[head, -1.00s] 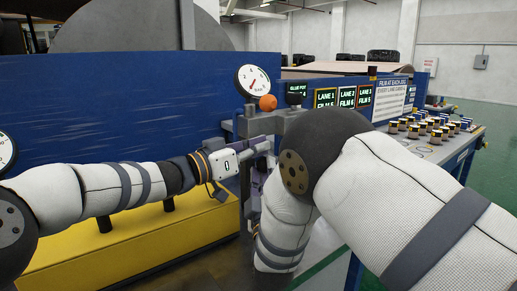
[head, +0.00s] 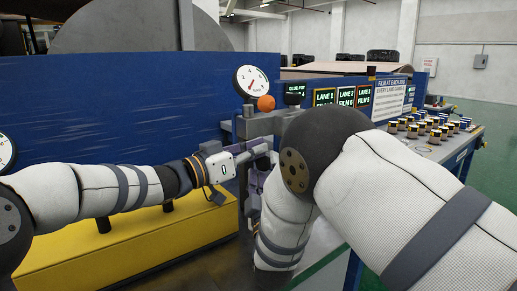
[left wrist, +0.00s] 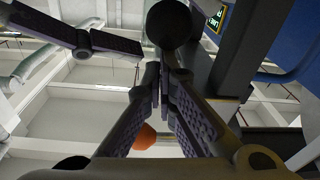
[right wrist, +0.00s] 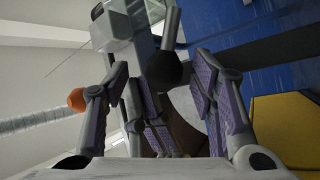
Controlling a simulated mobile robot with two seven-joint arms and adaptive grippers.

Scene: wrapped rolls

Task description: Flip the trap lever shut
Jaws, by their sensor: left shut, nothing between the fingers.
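A lever with a round black knob (left wrist: 170,22) shows just beyond my left fingertips in the left wrist view. In the right wrist view a black knob on a rod (right wrist: 165,70) lies between my right fingers in the picture; contact cannot be told. My left gripper (head: 264,158) is shut and empty, and its fingers lie together in the left wrist view (left wrist: 161,85). My right gripper (right wrist: 160,92) is open, with spread purple-padded fingers. My right arm hides much of it in the head view. Both grippers are close together below the orange ball (head: 266,103).
A blue panel (head: 110,105) stands behind my left arm, with a yellow block (head: 130,240) below it. A dial gauge (head: 250,80) is above the grippers. Lit lane signs (head: 345,97) and a table with several small jars (head: 430,128) are at the right.

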